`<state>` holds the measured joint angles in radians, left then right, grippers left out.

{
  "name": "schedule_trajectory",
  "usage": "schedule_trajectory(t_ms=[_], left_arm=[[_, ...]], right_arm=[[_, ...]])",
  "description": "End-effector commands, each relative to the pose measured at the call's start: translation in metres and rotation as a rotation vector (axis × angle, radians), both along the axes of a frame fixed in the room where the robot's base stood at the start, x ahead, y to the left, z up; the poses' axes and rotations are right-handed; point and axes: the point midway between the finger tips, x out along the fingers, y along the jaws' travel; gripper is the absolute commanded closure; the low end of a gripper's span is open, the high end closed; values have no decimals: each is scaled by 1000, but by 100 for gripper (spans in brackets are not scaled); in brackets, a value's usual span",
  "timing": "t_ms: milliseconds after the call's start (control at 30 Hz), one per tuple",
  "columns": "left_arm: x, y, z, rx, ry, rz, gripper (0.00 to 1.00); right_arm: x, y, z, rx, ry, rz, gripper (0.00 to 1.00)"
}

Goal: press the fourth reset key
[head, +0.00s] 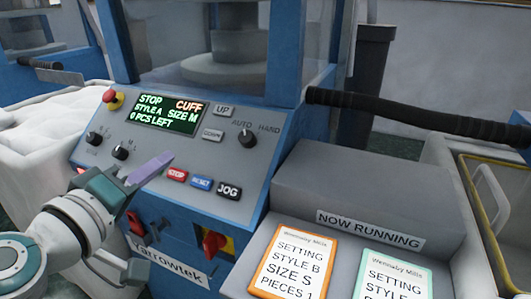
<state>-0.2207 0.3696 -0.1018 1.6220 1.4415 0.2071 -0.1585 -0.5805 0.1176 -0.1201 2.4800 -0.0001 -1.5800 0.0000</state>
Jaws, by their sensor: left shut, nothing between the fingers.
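A blue RESET key (201,183) is on the sloping grey control panel (225,140) of the machine in front of me. It sits between a red STOP key (177,175) and a black JOG key (228,190). My left gripper (158,163) is shut and empty, its purple fingers pointing right over the panel's lower left. In the picture its tips are just up and left of the STOP key, apart from the RESET key. The display (167,114) reads STOP, CUFF, STYLE A, SIZE M, 0 PCS LEFT. My right gripper is out of view.
A red emergency button (113,99), UP (223,110) and DOWN (212,134) keys and an AUTO/HAND knob (247,138) are on the panel. A red switch (214,243) is below. Setting cards (293,262) lie at right by a black bar (420,117).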

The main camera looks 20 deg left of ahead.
Motion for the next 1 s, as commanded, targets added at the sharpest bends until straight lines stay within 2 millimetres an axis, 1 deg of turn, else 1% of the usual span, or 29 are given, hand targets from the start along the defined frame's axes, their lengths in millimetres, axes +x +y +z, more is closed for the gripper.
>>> schedule_trajectory(t_ms=[133, 233, 500, 700, 833, 1000], left_arm=[[2, -1, -4, 0, 0, -1, 100], [6, -1, -12, 0, 0, -1, 100], [29, -3, -43, -1, -1, -2, 100], [45, -4, -61, 0, -1, -2, 100], [51, -5, -67, -1, 0, -2, 100], [54, -5, -70, 1, 1, -3, 100]], right_arm=[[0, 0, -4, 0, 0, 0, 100], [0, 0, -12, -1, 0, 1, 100], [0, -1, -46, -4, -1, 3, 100], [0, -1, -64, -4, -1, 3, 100], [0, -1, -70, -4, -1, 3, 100], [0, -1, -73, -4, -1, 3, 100]])
